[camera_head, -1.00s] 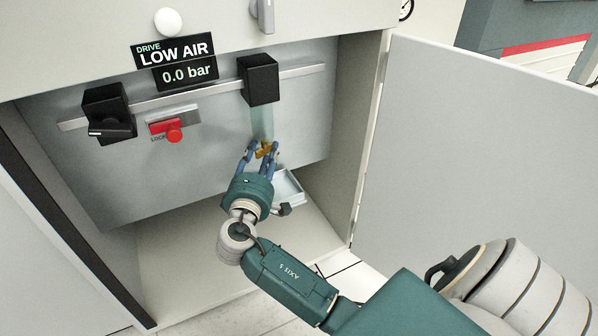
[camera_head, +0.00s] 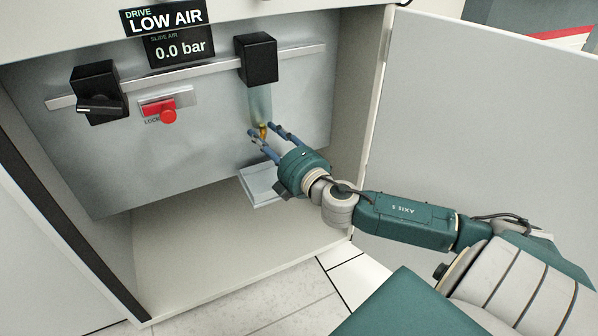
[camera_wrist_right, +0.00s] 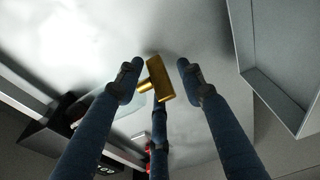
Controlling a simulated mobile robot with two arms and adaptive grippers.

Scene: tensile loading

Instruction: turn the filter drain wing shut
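The brass drain wing (camera_head: 263,130) sits at the bottom of the clear filter bowl (camera_head: 260,100), under a black filter head (camera_head: 257,58). In the head view it looks narrow and upright. My right gripper (camera_head: 263,132) reaches in from the lower right with its blue fingers spread around the wing. In the right wrist view the wing (camera_wrist_right: 158,80) shows as a gold tee between the fingertips (camera_wrist_right: 160,70), with gaps to the side fingers. A third finger is behind or below it; whether it touches the wing is unclear. My left gripper is out of view.
A pale tray (camera_head: 262,187) lies below the filter, close under my right gripper. The open cabinet door (camera_head: 480,130) stands right. The display (camera_head: 180,46) reads 0.0 bar.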

